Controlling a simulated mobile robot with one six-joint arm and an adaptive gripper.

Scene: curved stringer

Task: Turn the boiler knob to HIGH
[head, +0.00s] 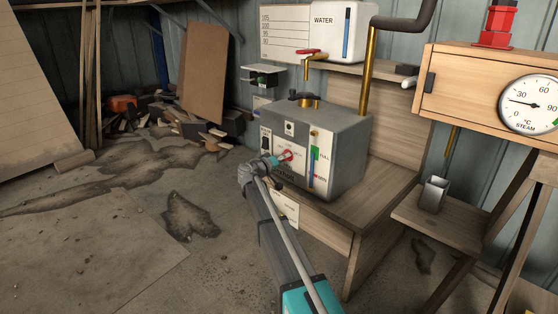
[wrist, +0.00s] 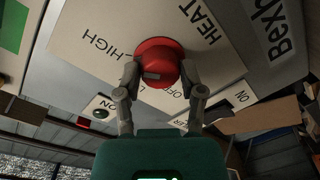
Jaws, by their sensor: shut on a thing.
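The red boiler knob (head: 286,155) is on the front panel of the grey boiler (head: 335,145). In the wrist view the round knob (wrist: 158,58) sits on a pale plate (wrist: 120,30) marked HEAT, HIGH, LOW and OFF. HIGH is to the left of the knob there; LOW and OFF are below it, partly covered by the knob and a finger. A small grey mark shows on the knob's lower edge; I cannot tell which setting it selects. My gripper (wrist: 160,74) is shut on the knob, one finger on each side. My gripper (head: 274,161) also reaches the knob in the head view.
A sight gauge (head: 311,160) stands just right of the knob. A wooden bench (head: 350,215) carries the boiler. A red-handled tap (head: 307,55) is above it. A cabinet with a steam dial (head: 530,103) is at right. Open floor (head: 130,230) lies to the left.

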